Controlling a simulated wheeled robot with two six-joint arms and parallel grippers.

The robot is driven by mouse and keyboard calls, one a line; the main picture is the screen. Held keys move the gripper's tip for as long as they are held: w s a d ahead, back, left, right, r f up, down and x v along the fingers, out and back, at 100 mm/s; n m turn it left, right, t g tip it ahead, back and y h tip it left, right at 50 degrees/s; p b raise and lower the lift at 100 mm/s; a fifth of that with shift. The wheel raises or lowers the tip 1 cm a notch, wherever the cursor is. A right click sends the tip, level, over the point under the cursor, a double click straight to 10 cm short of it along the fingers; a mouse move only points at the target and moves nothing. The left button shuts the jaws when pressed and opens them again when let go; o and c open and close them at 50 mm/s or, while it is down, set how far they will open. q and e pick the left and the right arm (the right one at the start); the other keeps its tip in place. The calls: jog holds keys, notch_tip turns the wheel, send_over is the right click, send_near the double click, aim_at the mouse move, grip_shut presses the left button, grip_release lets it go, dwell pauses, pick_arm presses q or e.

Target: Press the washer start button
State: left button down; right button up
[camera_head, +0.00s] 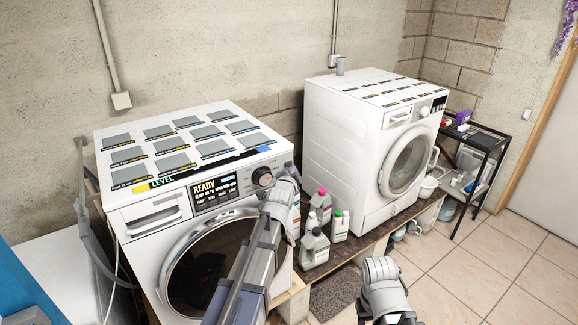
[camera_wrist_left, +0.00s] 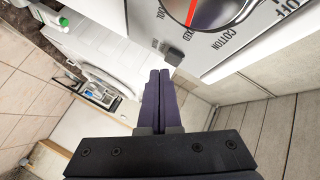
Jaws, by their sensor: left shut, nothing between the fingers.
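The left washer (camera_head: 150,245) is white, with a lit display (camera_head: 214,191) reading "READY" and a dark dial (camera_head: 262,176) on its panel. In the left wrist view the dial (camera_wrist_left: 205,8) has a red pointer. A small dark grey button (camera_wrist_left: 173,56) sticks out at the panel's edge beside it; I cannot read a label on it. My left gripper (camera_wrist_left: 159,73) is shut and empty, its fingertips close to this button; I cannot tell whether they touch. In the head view my left arm covers the panel's right end and hides the fingertips.
A second white washer (camera_head: 345,150) stands to the right on a wooden plinth. Several bottles (camera_head: 314,246) stand between the washers. A black rack (camera_head: 480,140) is at the right.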

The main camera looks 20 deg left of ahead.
pick_arm(q)
jog(key=shift+w+a, duration=0.1)
dwell(0.3)
jog(key=shift+w+a, duration=0.2)
jog(key=shift+a, duration=0.05)
